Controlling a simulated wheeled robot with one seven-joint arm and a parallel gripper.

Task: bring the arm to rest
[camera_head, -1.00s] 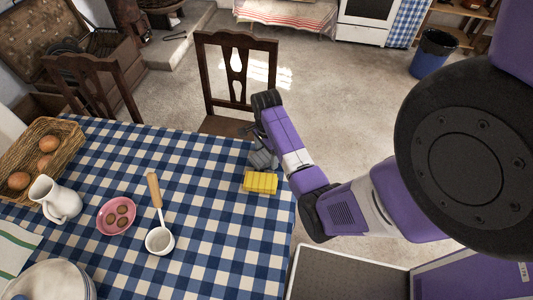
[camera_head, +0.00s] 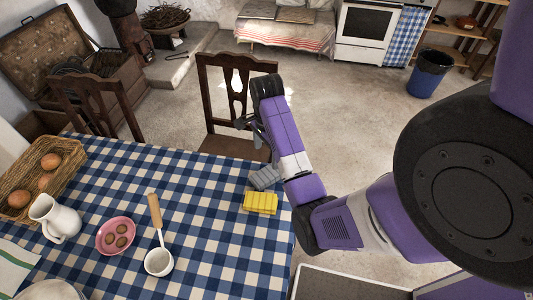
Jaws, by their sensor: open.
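My arm reaches in from the right and bends over the table's right edge. My gripper (camera_head: 247,123) is open, with nothing seen between its fingers.
A wooden chair (camera_head: 207,92) stands behind the table, close to my gripper. A white ladle (camera_head: 158,262), pink bowl (camera_head: 103,240), white jug (camera_head: 62,222) and egg basket (camera_head: 72,153) are on the left. The floor (camera_head: 330,120) behind my arm is clear.

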